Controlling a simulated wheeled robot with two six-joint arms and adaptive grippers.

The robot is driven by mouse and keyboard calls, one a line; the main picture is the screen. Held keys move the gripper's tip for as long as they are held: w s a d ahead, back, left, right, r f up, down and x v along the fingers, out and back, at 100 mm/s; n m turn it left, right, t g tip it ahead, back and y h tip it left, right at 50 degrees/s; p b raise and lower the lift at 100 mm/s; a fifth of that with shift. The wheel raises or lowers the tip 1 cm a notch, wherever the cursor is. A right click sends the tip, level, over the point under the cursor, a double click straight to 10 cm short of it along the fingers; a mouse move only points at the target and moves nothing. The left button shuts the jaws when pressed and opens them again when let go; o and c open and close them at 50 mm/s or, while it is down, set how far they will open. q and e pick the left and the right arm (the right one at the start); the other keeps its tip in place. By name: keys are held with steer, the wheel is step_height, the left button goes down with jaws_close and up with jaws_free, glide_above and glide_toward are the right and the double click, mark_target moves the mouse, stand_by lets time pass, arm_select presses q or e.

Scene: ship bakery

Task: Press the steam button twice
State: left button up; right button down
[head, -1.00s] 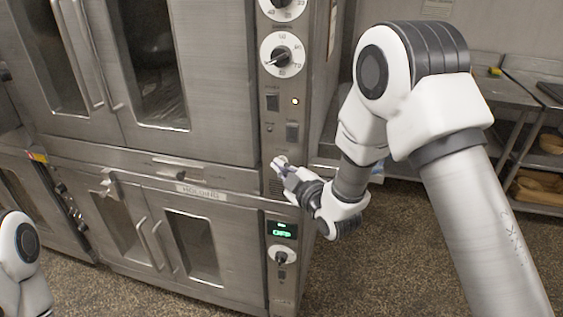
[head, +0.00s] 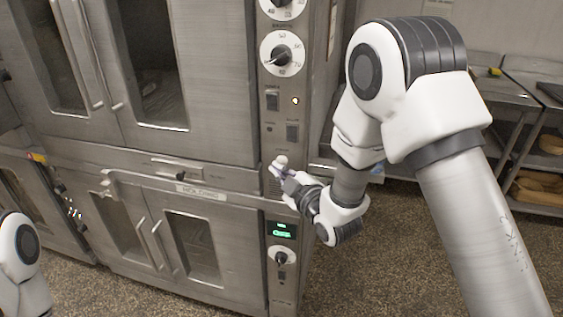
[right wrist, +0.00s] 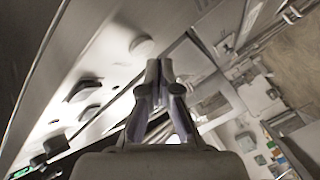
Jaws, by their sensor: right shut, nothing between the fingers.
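The round pale steam button (head: 281,160) sits low on the oven's control panel, below two dark rocker switches. It also shows in the right wrist view as a pale disc (right wrist: 142,46), just up and left of my fingertips. My right gripper (head: 279,173) is shut and empty, with its tips just below the button in the head view. In the right wrist view the gripper (right wrist: 160,68) has its two fingers together, and a small gap shows between tips and button. I cannot tell the depth of that gap. My left gripper is out of view; only part of that arm shows.
The control panel (head: 283,205) also has dials (head: 282,54), a lit amber lamp (head: 295,100) and a green display (head: 282,229). Metal shelves with bread (head: 540,187) stand at the right.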

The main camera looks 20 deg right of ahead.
steer(key=s+a, duration=0.1)
steer(key=s, duration=0.1)
steer(key=s+a, duration=0.1)
steer(key=s, duration=0.1)
steer(key=shift+a+b, duration=0.4)
stand_by(1.7)
